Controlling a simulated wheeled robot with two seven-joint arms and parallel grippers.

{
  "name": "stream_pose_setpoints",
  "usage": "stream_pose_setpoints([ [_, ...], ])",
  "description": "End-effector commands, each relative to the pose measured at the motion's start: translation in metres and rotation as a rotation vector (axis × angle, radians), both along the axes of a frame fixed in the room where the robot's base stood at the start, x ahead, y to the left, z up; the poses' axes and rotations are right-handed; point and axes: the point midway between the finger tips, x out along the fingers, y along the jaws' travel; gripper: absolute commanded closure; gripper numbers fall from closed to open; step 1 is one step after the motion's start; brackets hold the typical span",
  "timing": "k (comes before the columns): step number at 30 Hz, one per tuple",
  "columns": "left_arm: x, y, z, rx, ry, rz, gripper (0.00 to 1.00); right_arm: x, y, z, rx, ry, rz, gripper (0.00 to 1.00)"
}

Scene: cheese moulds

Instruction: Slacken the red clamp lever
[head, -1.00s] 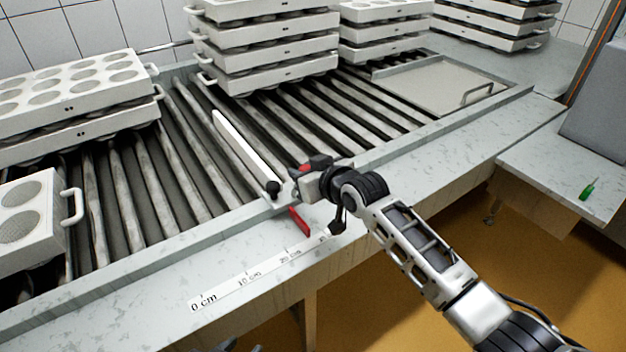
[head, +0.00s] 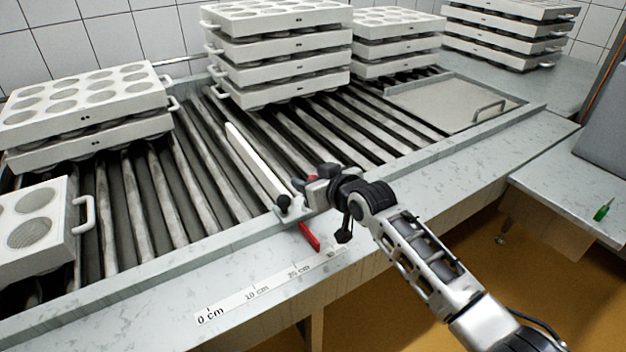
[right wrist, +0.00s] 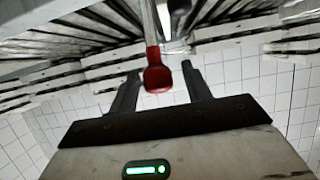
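A red knob on a pale rod (right wrist: 154,78) shows in the right wrist view between the fingers of my right gripper (right wrist: 160,88). The fingers are apart, one on each side of the knob, with gaps visible. In the head view my right gripper (head: 312,190) is at the near end of the white guide bar (head: 255,163), by its clamp. A small red part (head: 312,179) shows there, mostly hidden by the gripper; it looks like the clamp lever. A flat red piece (head: 310,237) sticks out below towards the scale. My left gripper is not in view.
A white centimetre scale (head: 255,293) lies on the table's front edge. A black knob (head: 283,203) stands on the guide bar's near end. Rollers (head: 205,165) run behind, with stacked white moulds (head: 278,75) at the back and a mould block (head: 35,222) at the left.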

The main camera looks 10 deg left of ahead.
Motion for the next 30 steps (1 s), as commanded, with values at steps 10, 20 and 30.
stream_pose_setpoints([
  [10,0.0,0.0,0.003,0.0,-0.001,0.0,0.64,-0.012,-0.01,0.003,-0.002,0.006,-0.001,0.51],
  [20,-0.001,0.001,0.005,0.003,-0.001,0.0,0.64,-0.058,-0.047,0.027,-0.003,0.004,-0.001,0.51],
  [30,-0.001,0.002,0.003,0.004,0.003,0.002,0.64,-0.104,-0.083,0.053,-0.003,0.002,0.0,0.51],
])
